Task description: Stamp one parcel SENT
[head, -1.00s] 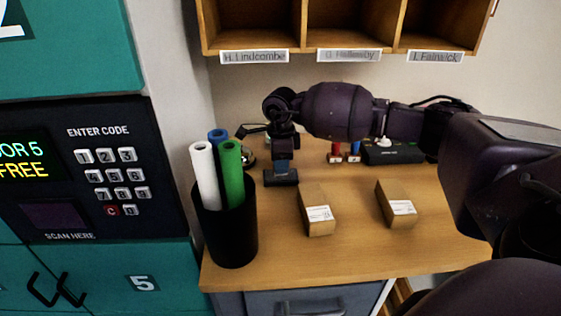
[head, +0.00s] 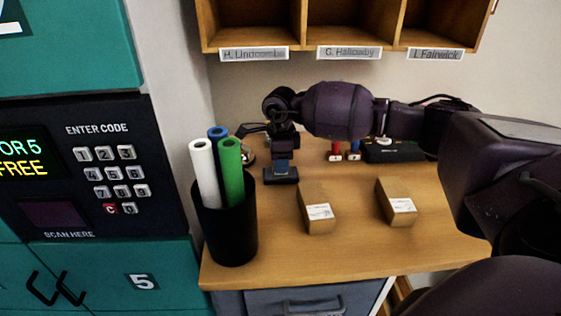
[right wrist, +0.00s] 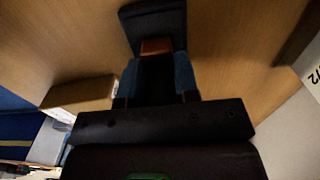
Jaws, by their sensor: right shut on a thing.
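My right gripper (head: 282,168) points down over the back left of the desk. In the right wrist view its blue-sided fingers (right wrist: 157,75) are shut on a small reddish-brown thing (right wrist: 155,47), which looks like a stamp. A dark flat block (head: 281,177) lies right under the fingertips, like an ink pad; I cannot tell if the held thing touches it. It also shows in the right wrist view (right wrist: 153,22). Two brown parcels with white labels, the left one (head: 316,210) and the right one (head: 397,203), lie on the desk. My left gripper is not in view.
A black cup (head: 228,235) with white, blue and green rolls stands at the desk's front left. Two red-topped items (head: 344,151) and a black device (head: 392,151) stand at the back. Wooden pigeonholes (head: 345,25) hang above. The desk's front (head: 340,255) is clear.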

